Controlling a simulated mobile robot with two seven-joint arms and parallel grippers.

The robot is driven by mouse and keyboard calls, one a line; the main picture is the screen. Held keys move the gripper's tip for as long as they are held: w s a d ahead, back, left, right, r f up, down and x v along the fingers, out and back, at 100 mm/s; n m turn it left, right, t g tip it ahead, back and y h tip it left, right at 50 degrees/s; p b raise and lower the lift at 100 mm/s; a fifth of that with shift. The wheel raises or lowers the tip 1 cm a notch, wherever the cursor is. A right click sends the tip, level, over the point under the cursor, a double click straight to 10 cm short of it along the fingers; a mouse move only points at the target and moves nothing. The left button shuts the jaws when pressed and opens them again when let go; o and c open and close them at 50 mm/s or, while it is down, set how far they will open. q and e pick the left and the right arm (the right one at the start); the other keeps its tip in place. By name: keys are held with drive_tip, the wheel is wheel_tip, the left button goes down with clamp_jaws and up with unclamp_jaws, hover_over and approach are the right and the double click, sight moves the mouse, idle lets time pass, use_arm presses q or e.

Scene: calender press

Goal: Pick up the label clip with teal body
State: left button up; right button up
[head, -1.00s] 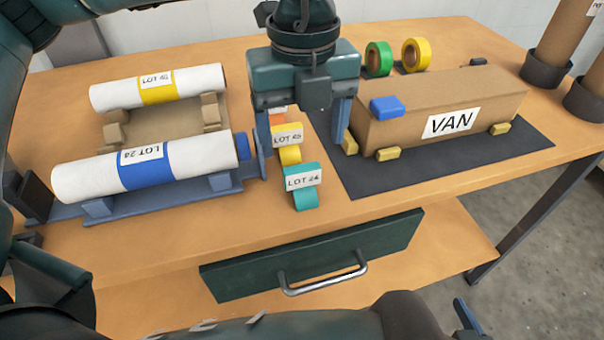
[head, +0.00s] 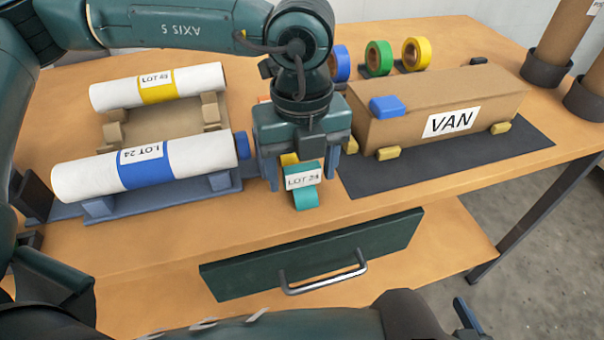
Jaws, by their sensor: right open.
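The label clip with teal body (head: 306,198) stands on the table near its front edge, with a white tag reading LOT 24 on top. My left gripper (head: 302,172) is over it, pointing down. Its blue fingers are apart, one to each side of the clip's tag, and nothing is gripped. I cannot tell whether a finger touches the clip. A yellow clip (head: 289,159) behind the teal one is mostly hidden by the gripper. Only a finger-like piece of my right gripper (head: 467,315) shows at the bottom right, below the table; it is open.
A white roll with a blue band (head: 195,158) lies on a blue cradle left of the gripper, a yellow-banded roll (head: 200,80) behind it. A VAN box (head: 490,95) on a dark mat (head: 400,180) stands close right. Tape rolls (head: 379,58) stand behind. A drawer (head: 400,235) is below.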

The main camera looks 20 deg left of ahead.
sight(302, 167)
use_arm(q)
drive_tip(key=c, duration=0.8)
drive_tip(key=shift+o, duration=0.2)
drive_tip(key=shift+r, duration=0.1)
wheel_tip(302, 167, up, 10)
drive_tip(key=shift+f, duration=0.1)
